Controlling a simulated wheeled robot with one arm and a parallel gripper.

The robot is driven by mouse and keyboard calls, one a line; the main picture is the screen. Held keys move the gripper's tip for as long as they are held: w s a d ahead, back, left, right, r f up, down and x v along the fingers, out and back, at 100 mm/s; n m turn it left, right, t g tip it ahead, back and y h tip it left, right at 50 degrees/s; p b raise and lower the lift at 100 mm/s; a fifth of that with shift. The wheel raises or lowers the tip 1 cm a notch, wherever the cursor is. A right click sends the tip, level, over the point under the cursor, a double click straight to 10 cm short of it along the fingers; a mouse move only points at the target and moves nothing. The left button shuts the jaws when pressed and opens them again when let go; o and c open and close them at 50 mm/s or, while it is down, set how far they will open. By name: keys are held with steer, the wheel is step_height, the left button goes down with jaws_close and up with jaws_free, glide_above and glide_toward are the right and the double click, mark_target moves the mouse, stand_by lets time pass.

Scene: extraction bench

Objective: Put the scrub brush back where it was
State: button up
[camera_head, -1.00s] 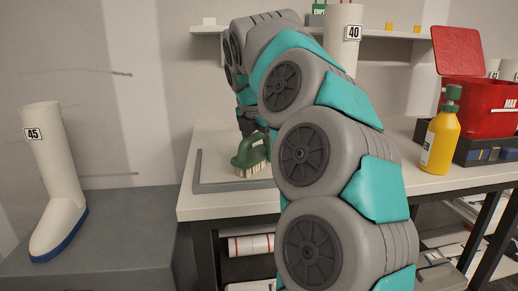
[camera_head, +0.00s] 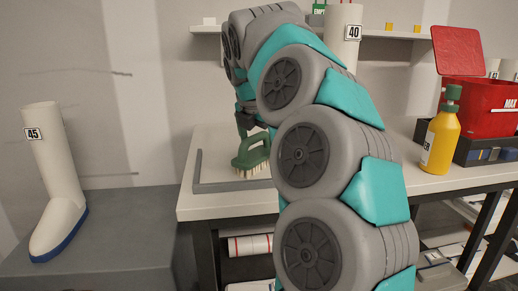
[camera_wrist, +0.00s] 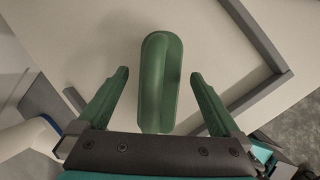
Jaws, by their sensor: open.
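The scrub brush (camera_head: 251,154) has a green handle and pale bristles. It stands bristles down on the white bench top, inside the corner of a grey edging strip. In the wrist view the brush (camera_wrist: 160,82) shows from above, its green handle pointing away from me. My gripper (camera_wrist: 160,78) is open, with one green finger on each side of the near part of the handle and a gap on both sides. In the head view my gripper (camera_head: 245,130) is small and partly hidden, just above the brush.
The grey strip (camera_head: 235,185) borders the bench's near left corner. A white boot marked 45 (camera_head: 60,185) stands on a grey block at left. A yellow bottle (camera_head: 440,138), a red box (camera_head: 485,108) and a dark tray stand at right. My arm hides the bench middle.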

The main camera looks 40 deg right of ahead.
mark_target(255, 160)
steer(key=v, duration=1)
steer(key=shift+r, duration=0.2)
steer(key=shift+s, duration=0.15)
